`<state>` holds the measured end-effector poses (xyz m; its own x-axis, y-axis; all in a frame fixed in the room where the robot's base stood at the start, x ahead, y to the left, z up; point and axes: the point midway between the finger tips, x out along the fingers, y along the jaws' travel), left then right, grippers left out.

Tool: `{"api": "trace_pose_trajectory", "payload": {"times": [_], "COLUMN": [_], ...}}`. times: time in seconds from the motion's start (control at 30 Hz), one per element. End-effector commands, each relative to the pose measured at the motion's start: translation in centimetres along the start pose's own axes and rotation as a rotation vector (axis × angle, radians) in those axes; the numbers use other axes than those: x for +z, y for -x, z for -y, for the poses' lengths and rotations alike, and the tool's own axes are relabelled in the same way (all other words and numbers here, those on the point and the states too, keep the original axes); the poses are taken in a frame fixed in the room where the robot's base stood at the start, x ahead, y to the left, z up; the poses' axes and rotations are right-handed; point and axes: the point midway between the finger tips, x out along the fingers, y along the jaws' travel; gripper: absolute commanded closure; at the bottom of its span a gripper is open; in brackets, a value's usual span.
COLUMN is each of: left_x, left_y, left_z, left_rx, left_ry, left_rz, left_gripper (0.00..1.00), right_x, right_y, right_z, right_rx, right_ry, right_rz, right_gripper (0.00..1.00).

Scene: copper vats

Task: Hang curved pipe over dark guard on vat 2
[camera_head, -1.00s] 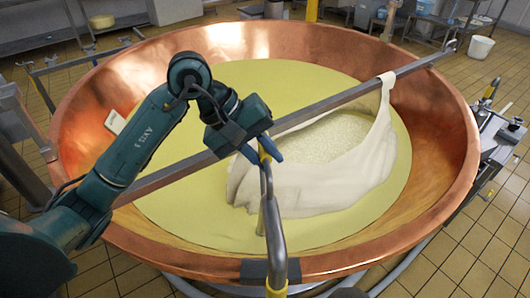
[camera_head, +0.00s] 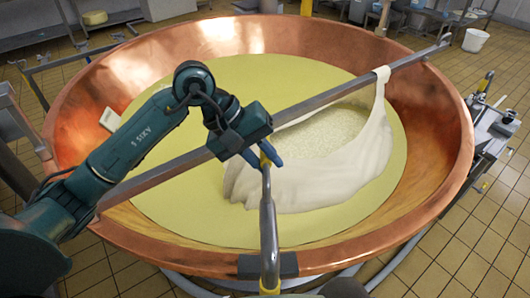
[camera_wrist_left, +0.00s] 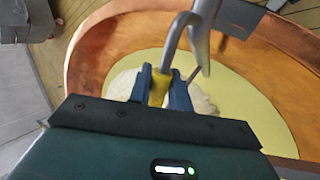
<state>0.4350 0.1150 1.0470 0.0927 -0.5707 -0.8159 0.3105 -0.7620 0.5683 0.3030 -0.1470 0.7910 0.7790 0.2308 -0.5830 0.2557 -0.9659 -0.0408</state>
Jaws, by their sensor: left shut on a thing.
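The curved pipe (camera_head: 268,225) is grey metal with yellow bands. My left gripper (camera_head: 265,158) is shut on its upper yellow band, above the vat. In the head view the pipe runs down in front of the dark guard (camera_head: 247,267) on the near rim of the copper vat (camera_head: 190,258). I cannot tell whether it touches the guard. In the left wrist view, the gripper's blue fingers (camera_wrist_left: 160,90) close around the yellow band, and the pipe (camera_wrist_left: 176,35) bends away above them. My right gripper is not in view.
A long metal bar (camera_head: 320,101) crosses the vat beneath my left arm, with a white cloth (camera_head: 310,187) of curd hanging from it. Yellow liquid (camera_head: 185,205) fills the vat. Metal fittings (camera_head: 492,120) stand at the right rim.

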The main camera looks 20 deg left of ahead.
Motion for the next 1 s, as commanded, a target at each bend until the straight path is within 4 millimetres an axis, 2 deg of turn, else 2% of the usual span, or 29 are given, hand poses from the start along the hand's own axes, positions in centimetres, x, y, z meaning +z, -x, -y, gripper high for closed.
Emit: {"api": "trace_pose_trajectory", "payload": {"times": [1.0], "left_x": [-0.9], "left_y": [-7.0], "left_z": [4.7], "left_rx": [0.007], "left_ry": [-0.031], "left_rz": [-0.045], "left_gripper": [1.00], "right_x": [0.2], "right_y": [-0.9], "right_z": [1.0], "right_rx": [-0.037], "right_ry": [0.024], "right_rz": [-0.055], "right_gripper": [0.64]}}
